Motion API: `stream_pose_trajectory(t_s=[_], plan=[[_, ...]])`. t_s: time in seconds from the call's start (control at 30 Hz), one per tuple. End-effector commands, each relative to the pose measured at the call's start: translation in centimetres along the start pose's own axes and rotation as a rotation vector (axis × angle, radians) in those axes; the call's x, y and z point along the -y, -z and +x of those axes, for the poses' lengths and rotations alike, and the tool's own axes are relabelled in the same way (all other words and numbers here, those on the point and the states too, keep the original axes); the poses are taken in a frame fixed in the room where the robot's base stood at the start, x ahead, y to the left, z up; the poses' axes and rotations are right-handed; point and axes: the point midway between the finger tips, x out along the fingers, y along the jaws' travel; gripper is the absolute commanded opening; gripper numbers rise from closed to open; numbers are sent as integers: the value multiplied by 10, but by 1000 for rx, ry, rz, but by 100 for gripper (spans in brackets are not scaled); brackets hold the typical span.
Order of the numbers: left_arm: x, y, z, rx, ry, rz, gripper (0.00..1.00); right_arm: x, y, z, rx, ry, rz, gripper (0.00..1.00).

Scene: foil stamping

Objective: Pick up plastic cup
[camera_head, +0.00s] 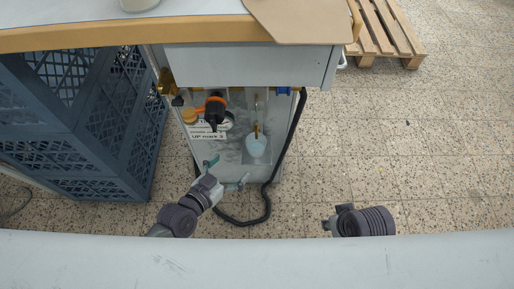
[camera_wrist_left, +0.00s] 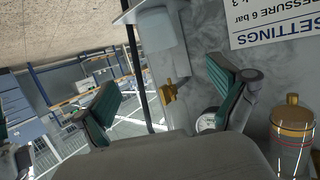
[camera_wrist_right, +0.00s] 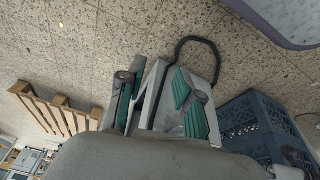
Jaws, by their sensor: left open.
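The plastic cup (camera_head: 256,146) is small and pale blue. It stands upright in the grey open bay under the bench, below a brass fitting (camera_head: 256,130). My left gripper (camera_head: 227,173) is open and empty, in front of the bay, lower and a little left of the cup. In the left wrist view its fingers (camera_wrist_left: 165,95) are spread apart, and a pale blue shape (camera_wrist_left: 160,28) beyond them looks like the cup. My right gripper (camera_head: 328,224) is over the floor at the right, away from the cup. In the right wrist view its fingers (camera_wrist_right: 158,100) are apart with nothing held.
A black hose (camera_head: 268,200) loops down the bay's right side to the floor. A black and orange regulator (camera_head: 214,108) and a white sign (camera_head: 208,136) are left of the cup. Blue crates (camera_head: 125,150) stand left. A pallet (camera_head: 388,30) lies back right. The right floor is clear.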

Motion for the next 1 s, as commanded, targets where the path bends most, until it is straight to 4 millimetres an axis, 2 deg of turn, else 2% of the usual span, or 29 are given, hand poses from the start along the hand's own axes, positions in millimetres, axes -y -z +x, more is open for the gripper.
stream_pose_trajectory(t_s=[0.3,0.4,0.6,0.9,1.0], plan=[[0,2,58,-7,-1,-1,96,-2,1,-45,-28,-4,2,34],[0,2,73,-5,0,-1,96,-2,0,-44,-25,-5,3,34],[0,3,86,-3,-1,0,96,-2,-1,-44,-27,-5,3,34],[0,6,128,-4,0,-1,96,-1,-2,-31,-38,-5,2,34],[0,6,135,-3,-1,-2,96,-1,1,-30,-54,-4,2,34]])
